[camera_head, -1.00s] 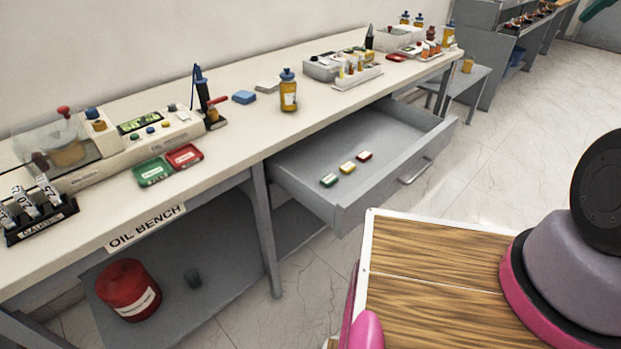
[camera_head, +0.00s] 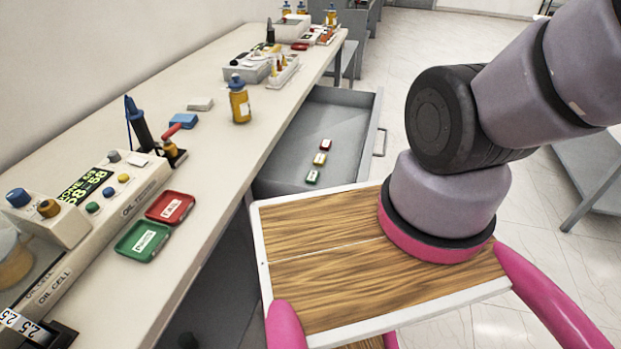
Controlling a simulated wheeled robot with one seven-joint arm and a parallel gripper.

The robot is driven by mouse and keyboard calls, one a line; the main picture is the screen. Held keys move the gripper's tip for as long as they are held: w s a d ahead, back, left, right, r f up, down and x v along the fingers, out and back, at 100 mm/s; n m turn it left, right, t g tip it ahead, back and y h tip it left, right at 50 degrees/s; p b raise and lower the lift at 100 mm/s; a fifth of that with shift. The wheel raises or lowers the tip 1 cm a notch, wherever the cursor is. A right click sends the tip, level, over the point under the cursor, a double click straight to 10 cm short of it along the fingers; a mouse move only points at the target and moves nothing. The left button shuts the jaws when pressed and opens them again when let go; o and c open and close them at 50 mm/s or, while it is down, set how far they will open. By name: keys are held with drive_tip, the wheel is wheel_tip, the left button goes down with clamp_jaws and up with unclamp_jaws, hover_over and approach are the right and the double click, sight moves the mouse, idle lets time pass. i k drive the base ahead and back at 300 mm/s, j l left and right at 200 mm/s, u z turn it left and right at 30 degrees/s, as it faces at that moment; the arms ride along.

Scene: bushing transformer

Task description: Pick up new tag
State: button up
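Three small tags lie in a row in the open grey drawer (camera_head: 280,172). They are a red tag (camera_head: 326,144), a yellow tag (camera_head: 320,159) and a green tag (camera_head: 312,177). Their lettering is too small to read, so I cannot tell which is the new tag. My arm rises at the right, over my wooden-topped base, and its end runs out of the picture at the upper right. My gripper is not in view.
The bench (camera_head: 215,156) runs along the left. On it are a red tray (camera_head: 170,207), a green tray (camera_head: 142,240), a yellow bottle (camera_head: 239,100) and an oil cell tester (camera_head: 110,192). The drawer juts toward my base. Clear floor (camera_head: 395,70) lies beyond it.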

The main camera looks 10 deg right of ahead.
sight(312, 177)
drive_tip(key=l+u, duration=0.1)
drive_tip(key=l, duration=0.3)
drive_tip(key=l+u, duration=0.25)
drive_tip(key=l, duration=0.5)
drive_tip(key=l+u, duration=0.3)
drive_tip(key=l, duration=0.45)
drive_tip(key=i+l+u, duration=0.1)
drive_tip(key=l, duration=0.2)
drive_tip(key=i+l+u, duration=0.15)
drive_tip(key=l, duration=0.2)
drive_tip(key=i+l+u, duration=0.1)
drive_tip(key=l, duration=0.25)
drive_tip(key=i+l+u, duration=0.15)
drive_tip(key=l, duration=0.25)
drive_tip(key=i, duration=0.05)
